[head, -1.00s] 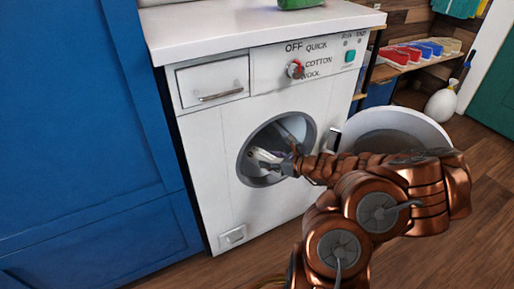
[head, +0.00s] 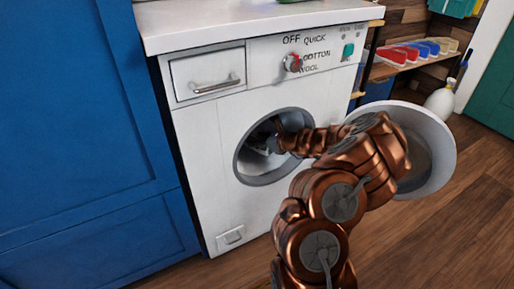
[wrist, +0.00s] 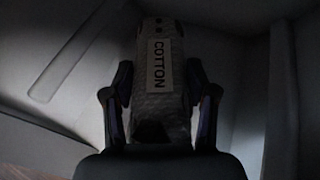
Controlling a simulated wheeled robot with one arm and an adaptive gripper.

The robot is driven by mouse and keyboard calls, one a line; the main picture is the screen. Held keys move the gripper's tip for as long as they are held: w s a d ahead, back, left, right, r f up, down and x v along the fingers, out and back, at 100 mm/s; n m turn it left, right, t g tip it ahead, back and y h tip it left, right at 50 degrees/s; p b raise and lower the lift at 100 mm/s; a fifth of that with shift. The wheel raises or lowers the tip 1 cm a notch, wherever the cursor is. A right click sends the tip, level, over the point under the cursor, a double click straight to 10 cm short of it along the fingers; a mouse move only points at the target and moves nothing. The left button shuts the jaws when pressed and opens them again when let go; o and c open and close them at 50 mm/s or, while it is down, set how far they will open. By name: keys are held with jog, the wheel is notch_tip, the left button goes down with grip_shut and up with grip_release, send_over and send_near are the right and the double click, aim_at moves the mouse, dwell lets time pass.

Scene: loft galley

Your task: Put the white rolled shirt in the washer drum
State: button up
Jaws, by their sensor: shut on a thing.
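The washer (head: 215,150) stands ahead with its round door open. The washer drum (head: 244,160) is dark inside. My gripper (head: 268,143) reaches through the opening into it; little of the gripper shows in the head view. In the wrist view my gripper (wrist: 158,80) is shut on the rolled shirt (wrist: 158,100), one finger on each side. The shirt is pale grey in the dim light, textured, with a "COTTON" label. Pale drum walls with a raised rib surround it. I cannot tell whether the shirt touches the drum.
The open washer door (head: 440,150) is to the right of the opening, behind and beside my arm. A blue cabinet (head: 80,130) stands close on the left. A shelf with coloured items (head: 405,55) and a white bottle (head: 440,100) are at the back right.

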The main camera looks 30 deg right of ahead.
jog(key=shift+w, duration=0.6)
jog(key=shift+f+b, duration=1.25)
jog(key=shift+f, duration=0.45)
jog(key=shift+f, duration=0.15)
jog(key=o, duration=1.2)
jog(key=shift+d, duration=0.1)
jog(key=shift+o, duration=0.2)
